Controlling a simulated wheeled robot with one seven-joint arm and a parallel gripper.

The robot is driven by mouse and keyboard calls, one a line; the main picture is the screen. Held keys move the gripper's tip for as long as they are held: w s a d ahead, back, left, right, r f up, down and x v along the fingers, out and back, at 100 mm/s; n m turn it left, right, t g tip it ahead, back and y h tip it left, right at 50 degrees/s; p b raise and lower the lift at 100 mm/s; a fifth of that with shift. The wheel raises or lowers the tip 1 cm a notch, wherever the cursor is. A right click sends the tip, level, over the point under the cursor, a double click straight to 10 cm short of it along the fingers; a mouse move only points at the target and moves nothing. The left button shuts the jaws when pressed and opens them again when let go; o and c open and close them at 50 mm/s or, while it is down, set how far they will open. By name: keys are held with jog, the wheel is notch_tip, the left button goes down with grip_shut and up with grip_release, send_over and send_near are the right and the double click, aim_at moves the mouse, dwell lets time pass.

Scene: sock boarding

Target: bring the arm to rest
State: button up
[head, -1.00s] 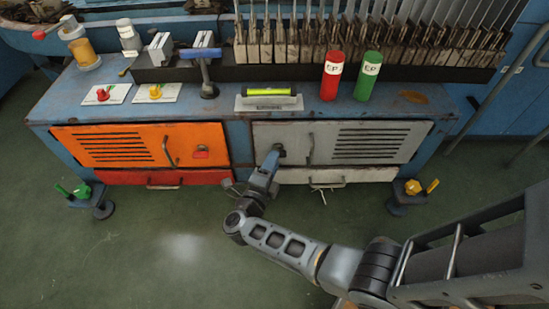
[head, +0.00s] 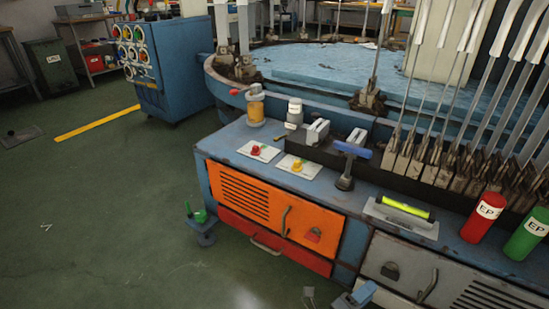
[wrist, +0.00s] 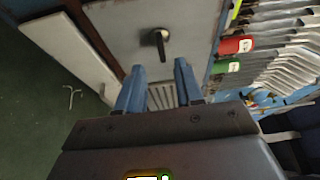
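My gripper (wrist: 159,70) shows in the wrist view with two blue fingers apart and nothing between them. It points at the grey cabinet door (wrist: 112,28), which carries a dark knob-like latch (wrist: 160,40) beyond the fingertips. I cannot tell the exact gap to the door. In the head view only a small blue and grey part of my arm's end shows at the bottom edge, in front of the grey door (head: 408,268); the rest of the arm is out of view.
The blue bench holds a red EP bottle (head: 484,216), a green EP bottle (head: 527,235), a yellow-green level (head: 403,208) and a blue-handled tool (head: 347,165). The orange door (head: 265,200) is shut. Green floor (head: 100,220) is open at left. A blue cabinet (head: 170,65) stands behind.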

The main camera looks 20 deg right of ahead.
jog(key=s+a+r+n+t+y, duration=0.35)
jog(key=s+r+n+y, duration=0.25)
jog(key=s+r+n, duration=0.4)
jog(key=s+a+r+n+t+y, duration=0.3)
jog(key=s+a+r+n+y, duration=0.3)
jog(key=s+n, duration=0.45)
jog(key=s+a+r+n+t+y, duration=0.3)
jog(key=s+r+n+t+y, duration=0.15)
jog(key=s+r+n, duration=0.65)
notch_tip(320, 180, up, 29)
jog(key=w+n+p, duration=0.1)
jog(key=w+p, duration=0.1)
jog(key=p, duration=2.8)
jog(key=shift+w+g+y, duration=0.25)
jog(key=shift+g+y, duration=0.15)
jog(key=shift+y, duration=0.05)
